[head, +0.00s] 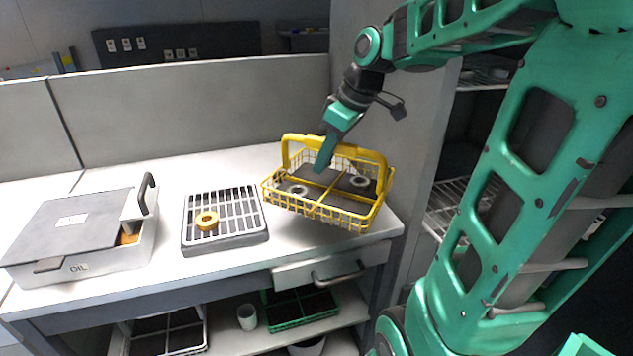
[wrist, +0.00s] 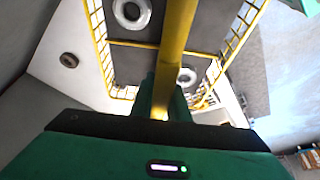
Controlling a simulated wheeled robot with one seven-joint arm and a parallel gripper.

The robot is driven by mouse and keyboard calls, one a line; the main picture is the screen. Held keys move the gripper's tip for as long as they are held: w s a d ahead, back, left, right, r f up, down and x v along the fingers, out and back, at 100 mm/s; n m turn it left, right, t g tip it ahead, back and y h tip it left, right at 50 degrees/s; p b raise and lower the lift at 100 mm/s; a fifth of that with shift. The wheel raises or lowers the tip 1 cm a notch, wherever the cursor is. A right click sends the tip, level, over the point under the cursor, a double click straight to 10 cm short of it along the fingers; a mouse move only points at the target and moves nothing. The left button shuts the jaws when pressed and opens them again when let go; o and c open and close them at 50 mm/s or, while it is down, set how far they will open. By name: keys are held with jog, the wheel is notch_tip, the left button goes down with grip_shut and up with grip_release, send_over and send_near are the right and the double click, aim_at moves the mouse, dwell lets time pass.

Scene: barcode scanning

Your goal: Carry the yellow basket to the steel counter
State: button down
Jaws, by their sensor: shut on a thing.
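The yellow basket (head: 325,212) is a wire basket with a raised handle, dark compartments and two pale rings inside. It is at the right end of the pale-topped counter (head: 150,250), slightly tilted; I cannot tell whether it touches the top. My gripper (head: 323,163) comes down from above and is shut on the basket's handle. In the wrist view the yellow handle bar (wrist: 176,45) runs between my green fingers (wrist: 165,100), with the rings below. No separate steel counter can be made out.
A grey slotted tray (head: 232,240) with a yellow ring (head: 207,220) stands left of the basket. A lidded box marked OIL (head: 90,265) is further left. Green and white trays and a cup (head: 247,318) sit on the lower shelf. A tall partition rises behind the basket.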

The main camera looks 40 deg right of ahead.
aim_at(330, 169)
jog(key=w+d+f, duration=0.1)
jog(key=w, duration=0.1)
jog(key=w+d+f, duration=0.2)
jog(key=w, duration=0.1)
jog(key=w+d+f, duration=0.1)
jog(key=w+f, duration=0.1)
jog(key=shift+w+d+f, duration=0.15)
jog(key=shift+w+d, duration=0.15)
jog(key=shift+f, duration=2.1)
jog(key=c, duration=1.7)
grip_release()
